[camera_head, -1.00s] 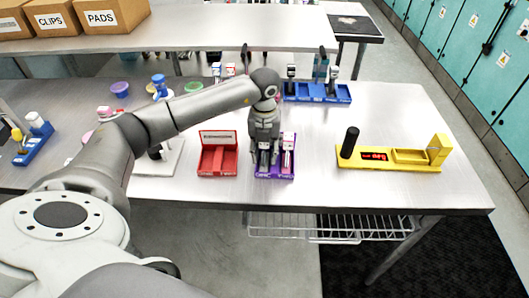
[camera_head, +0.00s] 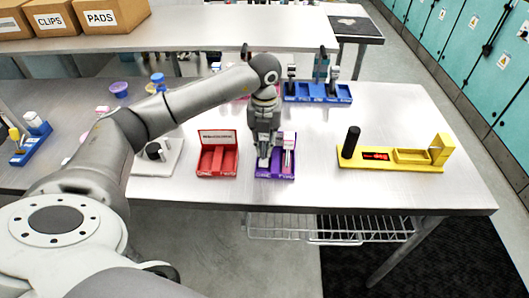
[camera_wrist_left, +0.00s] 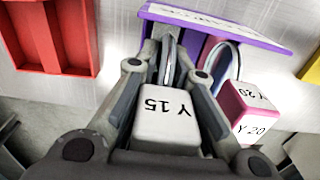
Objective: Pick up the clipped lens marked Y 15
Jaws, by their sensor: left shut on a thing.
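The clipped lens marked Y 15 (camera_wrist_left: 170,118) has a white block end, with its label upside down in the left wrist view. My left gripper (camera_head: 264,158) is shut on it, one finger on each side; the gripper also shows in the left wrist view (camera_wrist_left: 168,85). The lens disc (camera_wrist_left: 171,58) shows between the fingers. The purple tray (camera_head: 275,177) is directly below or around the held piece; I cannot tell whether the lens is clear of its slot. A pink and white clipped lens marked Y 20 (camera_wrist_left: 247,112) stands in the tray beside it.
A red tray (camera_head: 217,172) stands just left of the purple one. A yellow fixture with a black post (camera_head: 351,142) is to the right. A blue tray (camera_head: 317,98) with upright pieces is behind. The table between them is clear.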

